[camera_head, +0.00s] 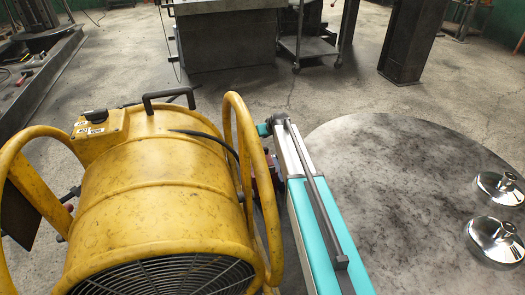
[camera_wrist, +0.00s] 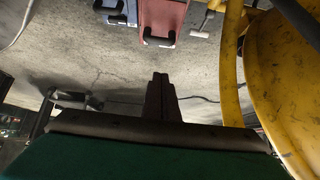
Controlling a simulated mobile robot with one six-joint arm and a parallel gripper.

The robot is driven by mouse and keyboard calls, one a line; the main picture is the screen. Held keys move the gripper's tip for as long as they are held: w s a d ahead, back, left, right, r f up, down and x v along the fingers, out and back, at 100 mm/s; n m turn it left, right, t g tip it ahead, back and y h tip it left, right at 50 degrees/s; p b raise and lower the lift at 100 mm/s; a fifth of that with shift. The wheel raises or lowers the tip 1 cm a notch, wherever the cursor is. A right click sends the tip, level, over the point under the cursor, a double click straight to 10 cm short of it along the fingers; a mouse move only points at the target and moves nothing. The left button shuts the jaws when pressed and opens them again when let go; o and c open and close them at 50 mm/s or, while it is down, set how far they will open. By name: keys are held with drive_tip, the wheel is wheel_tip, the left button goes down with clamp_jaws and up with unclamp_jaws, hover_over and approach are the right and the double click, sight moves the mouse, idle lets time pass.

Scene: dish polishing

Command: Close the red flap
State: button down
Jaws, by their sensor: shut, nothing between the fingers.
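A red flap-like panel (camera_wrist: 163,14) with a black handle shows at the top of the wrist view, cut off by the frame edge. I cannot tell how far open it stands. My gripper (camera_wrist: 161,78) is in the middle of the wrist view, its dark fingers together and empty. It points toward the red panel, with a gap of bare floor between them in the picture. In the head view a small dark-red part (camera_head: 272,168) shows beside the yellow fan's rail, mostly hidden; I cannot tell whether it is the same panel.
A blue-grey panel (camera_wrist: 119,10) with a black handle sits left of the red one. A large yellow fan (camera_head: 165,190) with tube rails stands close by. A round grey table (camera_head: 400,170) at right bears shiny metal dishes (camera_head: 499,188). Open floor lies beyond.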

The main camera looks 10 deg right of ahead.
drive_tip(key=s+f+n+b, duration=0.2)
drive_tip(key=n, duration=0.7)
drive_tip(key=s+d+f+n+t+b, duration=0.1)
drive_tip(key=s+f+n+b, duration=0.1)
drive_tip(key=n, duration=0.7)
drive_tip(key=shift+f+b, duration=0.15)
drive_tip(key=shift+b, duration=0.7)
drive_tip(key=shift+d, duration=0.1)
drive_tip(key=shift+b+x, duration=2)
drive_tip(key=shift+x, duration=4.95)
drive_tip(key=shift+f, duration=0.1)
